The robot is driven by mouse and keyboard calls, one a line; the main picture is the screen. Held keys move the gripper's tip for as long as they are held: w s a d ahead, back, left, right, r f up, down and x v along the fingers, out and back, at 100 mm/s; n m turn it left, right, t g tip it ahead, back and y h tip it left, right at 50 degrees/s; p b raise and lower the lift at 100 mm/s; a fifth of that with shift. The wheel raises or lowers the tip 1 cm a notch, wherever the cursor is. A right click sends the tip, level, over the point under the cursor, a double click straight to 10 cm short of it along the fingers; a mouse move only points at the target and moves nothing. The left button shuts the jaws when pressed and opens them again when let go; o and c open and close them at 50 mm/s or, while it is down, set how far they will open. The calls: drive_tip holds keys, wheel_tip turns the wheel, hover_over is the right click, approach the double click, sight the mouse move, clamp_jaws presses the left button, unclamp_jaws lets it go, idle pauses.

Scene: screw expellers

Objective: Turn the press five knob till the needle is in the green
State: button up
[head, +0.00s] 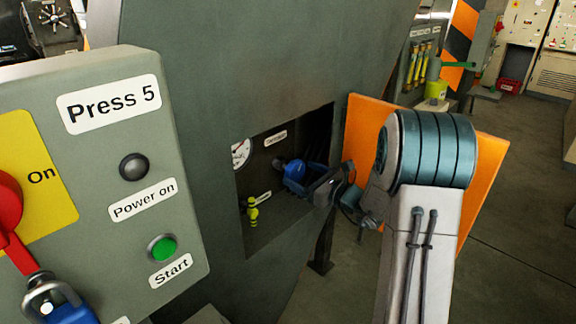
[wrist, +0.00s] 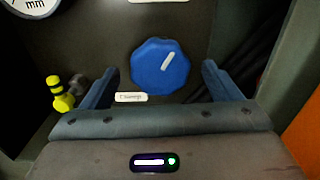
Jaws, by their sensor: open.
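The blue knob (wrist: 161,66) with a white pointer mark is in the middle of the wrist view. My gripper (wrist: 160,85) is open, with one finger to each side of the knob and a visible gap on both sides. In the head view my gripper (head: 307,180) reaches into the recess of the press, and the knob (head: 291,170) shows at its tip. The dial gauge (head: 241,153) is at the recess's left edge. In the wrist view only the lower part of the gauge (wrist: 35,5) shows, marked "mm". Its needle and green zone cannot be made out.
A yellow fitting (wrist: 62,95) sits left of my gripper, also inside the recess. An open orange door (head: 485,175) stands right of the recess, behind my arm. The Press 5 control box (head: 105,180) with a red switch and green start button is at left.

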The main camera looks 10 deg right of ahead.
sight(288, 167)
drive_tip(key=x, duration=0.6)
drive_tip(key=shift+w+a+p, duration=0.15)
drive_tip(key=shift+p, duration=0.2)
drive_tip(key=shift+c, duration=0.3)
drive_tip(key=c, duration=0.9)
